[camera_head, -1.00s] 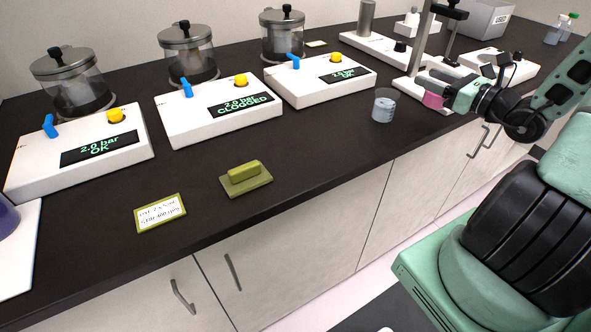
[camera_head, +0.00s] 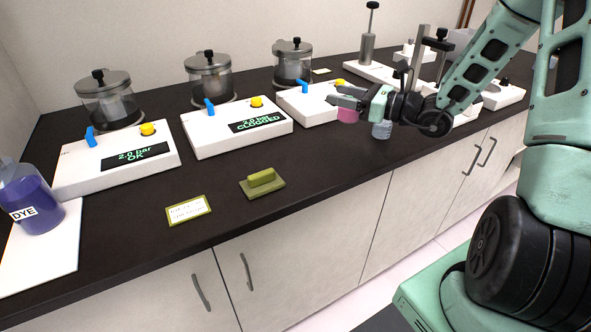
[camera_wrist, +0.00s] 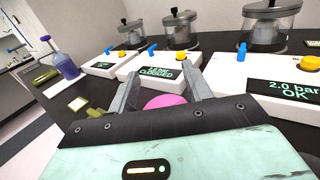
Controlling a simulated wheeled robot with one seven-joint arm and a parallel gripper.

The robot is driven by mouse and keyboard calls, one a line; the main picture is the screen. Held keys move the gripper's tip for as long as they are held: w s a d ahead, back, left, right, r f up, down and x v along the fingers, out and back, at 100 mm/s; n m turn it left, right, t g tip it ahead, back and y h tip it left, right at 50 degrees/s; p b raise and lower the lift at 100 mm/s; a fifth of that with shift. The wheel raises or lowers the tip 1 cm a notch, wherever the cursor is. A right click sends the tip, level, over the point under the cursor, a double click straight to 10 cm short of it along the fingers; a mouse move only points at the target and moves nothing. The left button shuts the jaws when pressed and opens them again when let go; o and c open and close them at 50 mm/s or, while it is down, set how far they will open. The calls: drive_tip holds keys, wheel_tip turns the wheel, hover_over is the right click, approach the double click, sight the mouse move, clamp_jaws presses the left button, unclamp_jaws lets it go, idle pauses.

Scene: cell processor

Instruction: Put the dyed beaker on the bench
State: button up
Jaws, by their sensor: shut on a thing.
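The dyed beaker (camera_head: 348,115), bright pink, is between the jaws of my gripper (camera_head: 346,98) at the right of the head view. My gripper is shut on it, and the fingers hide part of it. The wrist view shows its pink contents (camera_wrist: 165,101) between the two grey fingers (camera_wrist: 163,82). The beaker appears held above the black bench (camera_head: 330,172), in front of the third white device; its exact height is hard to tell.
White devices with displays (camera_head: 236,127) line the back. A green block (camera_head: 262,180), a label card (camera_head: 188,210) and a purple dye bottle (camera_head: 38,205) are farther left. Bench front has clear room.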

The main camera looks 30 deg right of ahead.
drive_tip(key=a+f, duration=0.1)
drive_tip(key=f, duration=0.2)
drive_tip(key=a+f, duration=0.1)
drive_tip(key=f, duration=0.5)
drive_tip(key=shift+w+a+f, duration=0.2)
drive_tip(key=shift+a+f, duration=0.1)
drive_tip(key=shift+a, duration=0.1)
drive_tip(key=shift+f, duration=0.1)
drive_tip(key=o, duration=1.4)
drive_tip(key=shift+r, duration=0.2)
drive_tip(key=b+v, duration=0.1)
drive_tip(key=v, duration=1.1)
drive_tip(key=shift+w+d+b, duration=0.1)
drive_tip(key=shift+d+b, duration=0.1)
drive_tip(key=shift+b, duration=0.2)
